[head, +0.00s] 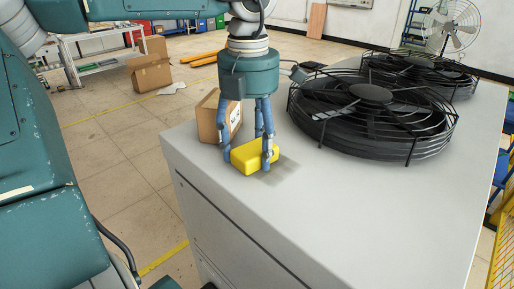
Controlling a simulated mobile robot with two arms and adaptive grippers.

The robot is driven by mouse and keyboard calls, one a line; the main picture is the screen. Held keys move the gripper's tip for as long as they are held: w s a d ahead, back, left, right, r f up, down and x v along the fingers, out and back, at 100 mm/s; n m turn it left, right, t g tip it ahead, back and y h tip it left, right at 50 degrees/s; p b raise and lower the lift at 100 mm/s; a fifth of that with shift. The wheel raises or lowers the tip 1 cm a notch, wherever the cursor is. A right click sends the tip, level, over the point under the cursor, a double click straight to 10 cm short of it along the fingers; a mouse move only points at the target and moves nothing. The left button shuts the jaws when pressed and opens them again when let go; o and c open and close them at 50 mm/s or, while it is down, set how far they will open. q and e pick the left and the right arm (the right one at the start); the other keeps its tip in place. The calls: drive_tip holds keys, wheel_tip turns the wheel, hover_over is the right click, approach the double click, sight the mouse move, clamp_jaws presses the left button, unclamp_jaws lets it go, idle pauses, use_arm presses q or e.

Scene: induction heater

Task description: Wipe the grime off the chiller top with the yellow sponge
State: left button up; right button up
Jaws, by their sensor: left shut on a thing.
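The yellow sponge (245,158) is on or just above the chiller top, near its front left edge. My left gripper (251,157) comes down from above and is shut on the sponge, with its blue fingers on both sides of it. A dull grey patch of grime (276,170) shows on the light grey chiller top (345,215), just right of the sponge. Part of the patch may be hidden under the sponge and fingers. I cannot tell whether the sponge presses on the surface. My right gripper is not in view.
Two black caged fans (372,112) (420,72) stand on the chiller top, right of and behind the sponge. A small cardboard box (207,118) stands close behind the gripper. The front of the chiller top is bare. A pedestal fan (453,25) stands farther back.

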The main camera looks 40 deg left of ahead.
sight(274, 163)
use_arm(q)
drive_tip(key=shift+w+a+f, duration=0.1)
drive_tip(key=shift+a, duration=1.55)
drive_tip(key=shift+w+p, duration=0.5)
drive_tip(key=shift+p, duration=0.15)
drive_tip(key=shift+w+d+p, duration=0.1)
drive_tip(key=shift+w+p, duration=0.2)
drive_tip(key=shift+w, duration=0.55)
drive_tip(key=shift+s+d+b, duration=0.1)
drive_tip(key=shift+d+b, duration=0.2)
drive_tip(key=shift+d, duration=1.55)
drive_tip(key=shift+s+d+b, duration=0.15)
drive_tip(key=shift+d+b, duration=0.4)
drive_tip(key=shift+d, duration=0.6)
drive_tip(key=shift+s+d, duration=0.1)
drive_tip(key=shift+d, duration=0.65)
